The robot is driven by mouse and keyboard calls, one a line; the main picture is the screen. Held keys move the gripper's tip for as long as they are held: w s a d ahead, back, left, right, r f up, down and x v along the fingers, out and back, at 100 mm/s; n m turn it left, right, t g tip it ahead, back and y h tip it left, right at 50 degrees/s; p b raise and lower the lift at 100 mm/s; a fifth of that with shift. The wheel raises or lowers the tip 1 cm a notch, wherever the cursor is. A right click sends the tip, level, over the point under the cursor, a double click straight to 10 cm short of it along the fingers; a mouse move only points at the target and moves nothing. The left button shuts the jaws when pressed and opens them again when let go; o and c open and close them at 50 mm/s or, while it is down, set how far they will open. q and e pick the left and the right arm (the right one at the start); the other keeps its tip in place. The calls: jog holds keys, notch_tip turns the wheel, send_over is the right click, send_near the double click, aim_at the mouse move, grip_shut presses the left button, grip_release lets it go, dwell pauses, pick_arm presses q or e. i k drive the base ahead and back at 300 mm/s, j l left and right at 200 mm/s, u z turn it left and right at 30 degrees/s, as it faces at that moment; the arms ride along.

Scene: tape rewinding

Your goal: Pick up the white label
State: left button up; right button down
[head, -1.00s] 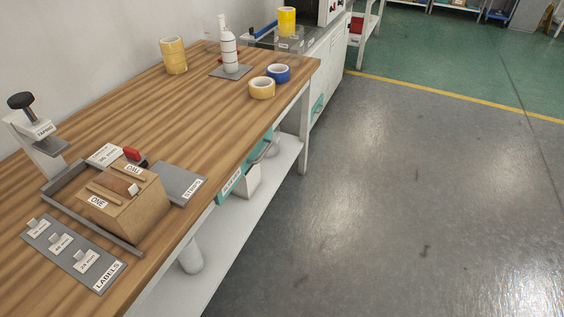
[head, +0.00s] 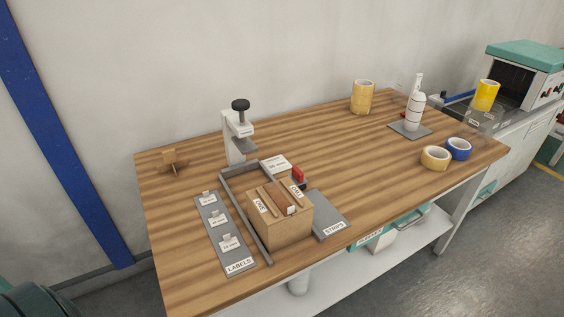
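Several small white labels stand on the grey LABELS plate (head: 235,258) at the front left of the bench. The nearest label (head: 229,243) is at the plate's front, another label (head: 217,220) is in the middle, and a third label (head: 208,198) is at the back. Their print is small; the front one seems to read 24 mm. Neither of my grippers shows in the head view.
A cardboard-coloured box (head: 279,232) in a grey frame (head: 233,207) stands right of the labels. The wooden bench's middle (head: 345,155) is clear.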

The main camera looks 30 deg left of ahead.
aim_at(207, 199)
jog(key=u, duration=1.35)
